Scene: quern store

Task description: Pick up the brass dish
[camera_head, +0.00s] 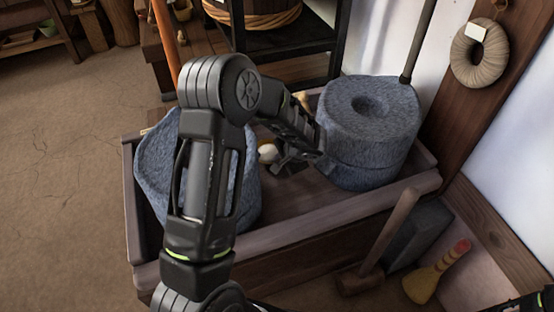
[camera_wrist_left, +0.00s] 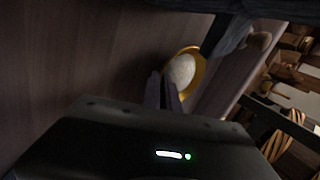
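The brass dish (camera_wrist_left: 198,72) shows in the left wrist view as a yellow rim around a pale, whitish filling. In the head view only a small part of the dish (camera_head: 268,152) shows, inside the wooden trough between the two stones, with my arm hiding the rest. My left gripper (camera_head: 292,165) is low in the trough, just right of the dish. In the left wrist view its two fingers (camera_wrist_left: 163,90) stand a little apart, with a narrow gap, and the right finger overlaps the dish's near left edge. I cannot tell whether they touch the dish.
A wooden trough (camera_head: 300,232) holds a grey stone with a hollow (camera_head: 350,150) at right and another stone (camera_head: 155,165) behind my arm at left. A mallet (camera_head: 385,240) and a yellow brush (camera_head: 437,273) stand in front at right. Open floor (camera_head: 65,180) lies at left.

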